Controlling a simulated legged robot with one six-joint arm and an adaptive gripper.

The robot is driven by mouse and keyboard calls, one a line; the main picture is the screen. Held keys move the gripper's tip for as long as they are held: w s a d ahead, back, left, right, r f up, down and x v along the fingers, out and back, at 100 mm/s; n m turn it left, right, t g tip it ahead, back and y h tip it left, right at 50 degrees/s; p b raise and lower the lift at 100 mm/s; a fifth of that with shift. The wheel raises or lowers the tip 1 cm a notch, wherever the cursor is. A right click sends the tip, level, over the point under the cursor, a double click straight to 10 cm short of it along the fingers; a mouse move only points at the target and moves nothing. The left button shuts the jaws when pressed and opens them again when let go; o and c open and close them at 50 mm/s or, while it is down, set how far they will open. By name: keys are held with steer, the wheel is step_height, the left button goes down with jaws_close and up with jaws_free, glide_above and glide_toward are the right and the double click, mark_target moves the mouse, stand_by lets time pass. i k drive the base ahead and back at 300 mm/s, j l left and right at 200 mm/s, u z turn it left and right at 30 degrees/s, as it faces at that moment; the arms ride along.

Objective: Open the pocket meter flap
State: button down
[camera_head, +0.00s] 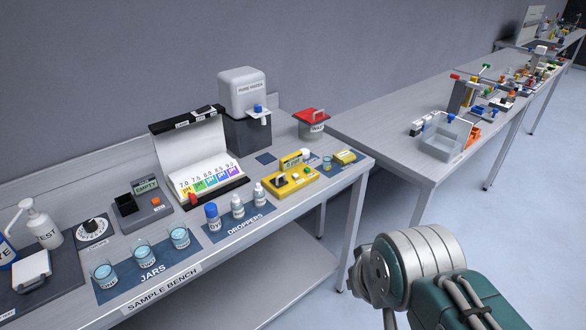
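No part is labelled as the pocket meter, and I cannot tell which device it is. A grey meter (148,201) on the sample bench has a display reading EMPTY, a black block at its left and a small red button. A yellow device (291,180) with a small display and dark parts sits further right on the bench. A smaller yellow item (345,157) lies near the bench's right end. I cannot make out whether any flap is open. My arm shows at lower right, off the bench's front edge; my gripper is out of view.
The sample bench (240,262) carries jars (145,256), dropper bottles (212,218), a colour chart stand (190,150), a water dispenser (243,92) and a red-lidded container (312,124). A second bench (385,117) with a clear tank (442,138) stands right. Floor at right is clear.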

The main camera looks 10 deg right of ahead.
mark_target(278, 181)
steer(key=i+l+u, duration=0.2)
steer(key=i, duration=0.25)
steer(key=i+l+u, duration=0.2)
steer(key=i, duration=0.2)
